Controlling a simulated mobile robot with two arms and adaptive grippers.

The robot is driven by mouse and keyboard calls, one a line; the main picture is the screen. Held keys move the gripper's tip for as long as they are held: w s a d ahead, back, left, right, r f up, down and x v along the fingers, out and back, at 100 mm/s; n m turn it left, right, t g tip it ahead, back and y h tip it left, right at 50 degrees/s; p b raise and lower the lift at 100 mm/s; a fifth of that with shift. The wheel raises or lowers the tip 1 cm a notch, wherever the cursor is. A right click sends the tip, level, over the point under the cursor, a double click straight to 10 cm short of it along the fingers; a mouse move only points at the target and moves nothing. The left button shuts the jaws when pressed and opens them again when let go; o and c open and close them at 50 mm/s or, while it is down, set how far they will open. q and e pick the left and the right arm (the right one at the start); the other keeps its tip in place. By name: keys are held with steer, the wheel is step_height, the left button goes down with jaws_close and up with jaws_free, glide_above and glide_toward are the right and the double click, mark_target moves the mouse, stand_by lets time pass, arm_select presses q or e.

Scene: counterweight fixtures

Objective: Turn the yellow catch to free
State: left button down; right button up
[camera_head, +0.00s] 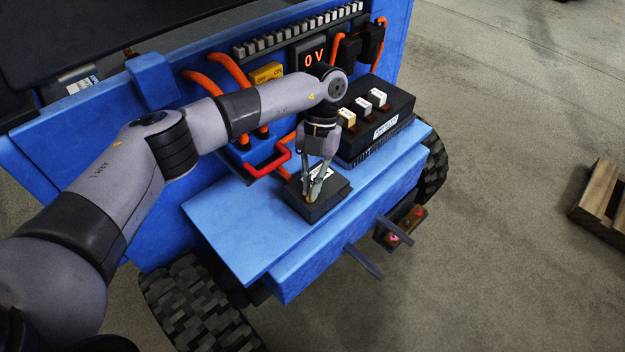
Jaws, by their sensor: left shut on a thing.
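My left gripper (316,190) points down over a low dark box (333,196) on the blue shelf. Its fingers are shut on a small part on top of this box. That part appears to be the yellow catch, but the fingers hide most of it, and I cannot read its turn position. A pale label shows between and behind the fingers. My right gripper is not in view.
The blue shelf (245,232) has free room left of the box. A red handle (268,165) and orange cables stand close behind. A black unit with several switches (375,125) is at right.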

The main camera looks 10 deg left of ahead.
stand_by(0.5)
arm_select(q)
steer(key=c, duration=1.8)
jaws_free()
steer(key=shift+o, duration=0.2)
steer(key=v, duration=1.2)
